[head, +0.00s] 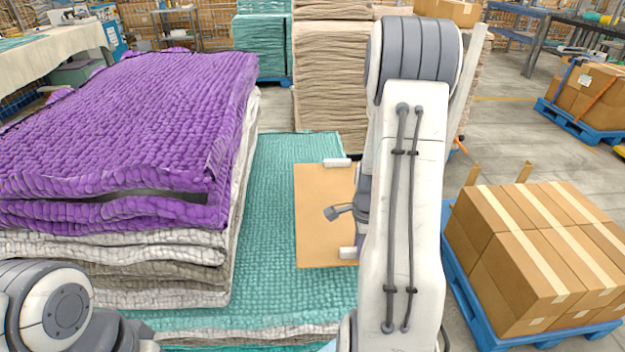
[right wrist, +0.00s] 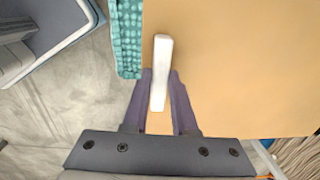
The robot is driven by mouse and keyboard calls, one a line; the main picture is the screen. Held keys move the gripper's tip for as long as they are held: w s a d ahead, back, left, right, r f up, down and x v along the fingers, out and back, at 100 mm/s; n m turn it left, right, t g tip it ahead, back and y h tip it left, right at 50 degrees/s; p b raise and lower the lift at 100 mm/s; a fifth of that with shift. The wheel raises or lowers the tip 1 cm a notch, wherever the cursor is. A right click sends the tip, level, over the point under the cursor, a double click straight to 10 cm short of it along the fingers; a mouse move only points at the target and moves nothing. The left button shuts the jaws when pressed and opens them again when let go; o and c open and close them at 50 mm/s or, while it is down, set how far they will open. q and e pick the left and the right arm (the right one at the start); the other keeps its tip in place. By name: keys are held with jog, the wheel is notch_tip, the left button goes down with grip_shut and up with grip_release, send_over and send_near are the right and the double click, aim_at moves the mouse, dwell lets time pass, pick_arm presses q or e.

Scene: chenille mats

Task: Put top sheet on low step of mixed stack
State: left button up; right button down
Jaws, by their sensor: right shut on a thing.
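The mixed stack has a high part topped by purple chenille mats (head: 130,110), with white and grey mats (head: 150,250) under them. Its low step, a teal mat (head: 275,190), lies to the right of the high part. A flat tan sheet (head: 318,225) with white tabs is over the teal step, partly hidden by my right arm. I cannot tell if it touches the mat. In the right wrist view my right gripper (right wrist: 160,95) is shut on the white bar at the edge of the sheet (right wrist: 240,70). My left gripper is out of view; only my left arm shows at lower left.
Cartons (head: 535,250) on a blue pallet stand close to the right of my right arm. Other mat stacks (head: 330,80) stand behind the teal step. More cartons (head: 590,95) on a pallet are at far right. Bare floor (head: 510,130) lies between them.

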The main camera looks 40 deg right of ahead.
aim_at(320, 258)
jog(key=s+a+p, duration=0.1)
jog(key=s+a, duration=0.2)
jog(key=s, duration=0.1)
jog(key=w+a+f, duration=0.1)
jog(key=w+f, duration=0.1)
jog(key=w, duration=0.1)
jog(key=w+a+f+b, duration=0.1)
jog(key=w+a+f, duration=0.1)
jog(key=w, duration=0.1)
jog(key=w+a+f+b, duration=0.1)
jog(key=w+a+f, duration=0.1)
jog(key=w, duration=0.1)
jog(key=shift+w+a+f, duration=0.1)
jog(key=shift+f, duration=0.05)
notch_tip(320, 258, down, 4)
jog(key=shift+r+b, duration=0.1)
jog(key=shift+b, duration=0.6)
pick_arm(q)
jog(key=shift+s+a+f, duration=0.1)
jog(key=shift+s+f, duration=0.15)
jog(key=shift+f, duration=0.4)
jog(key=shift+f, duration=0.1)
pick_arm(e)
jog(key=c, duration=0.7)
grip_release()
